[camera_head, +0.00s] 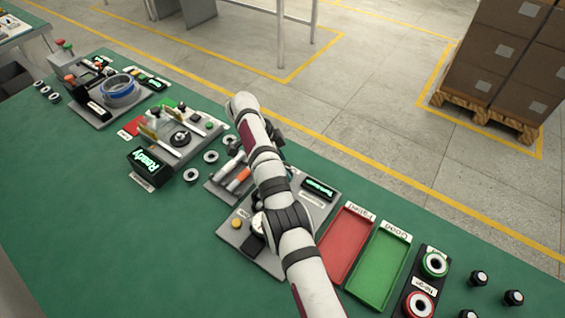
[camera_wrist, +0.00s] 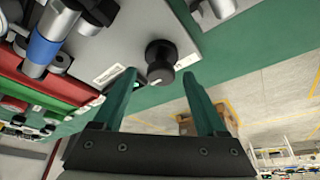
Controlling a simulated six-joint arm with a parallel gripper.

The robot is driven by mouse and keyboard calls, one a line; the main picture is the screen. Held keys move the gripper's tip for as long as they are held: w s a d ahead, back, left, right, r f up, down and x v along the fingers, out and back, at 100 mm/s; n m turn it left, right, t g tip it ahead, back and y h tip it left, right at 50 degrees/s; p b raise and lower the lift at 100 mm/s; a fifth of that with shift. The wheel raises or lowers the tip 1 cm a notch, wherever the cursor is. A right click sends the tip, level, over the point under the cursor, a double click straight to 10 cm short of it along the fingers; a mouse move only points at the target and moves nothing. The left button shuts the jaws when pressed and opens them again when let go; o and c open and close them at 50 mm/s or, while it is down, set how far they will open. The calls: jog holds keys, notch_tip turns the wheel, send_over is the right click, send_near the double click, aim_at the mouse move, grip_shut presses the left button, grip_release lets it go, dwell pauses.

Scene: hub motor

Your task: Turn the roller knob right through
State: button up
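In the wrist view a black round knob (camera_wrist: 160,62), which I take as the roller knob, stands at the edge of a grey plate (camera_wrist: 125,40). My gripper (camera_wrist: 159,76) is open, with its two green fingers pointing at the knob. The knob shows in the gap between the fingertips, with space visible on both sides; I see no contact. In the head view my arm covers the gripper and the knob. The grey station with an orange-banded roller (camera_head: 238,180) shows partly beside my arm.
In the wrist view, a blue-banded cylinder (camera_wrist: 43,50) and a second black knob (camera_wrist: 100,10) stand left on the plate. In the head view, a red tray (camera_head: 346,245) and green tray (camera_head: 380,268) lie right of my arm. The bench's left front is clear.

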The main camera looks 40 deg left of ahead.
dwell(0.4)
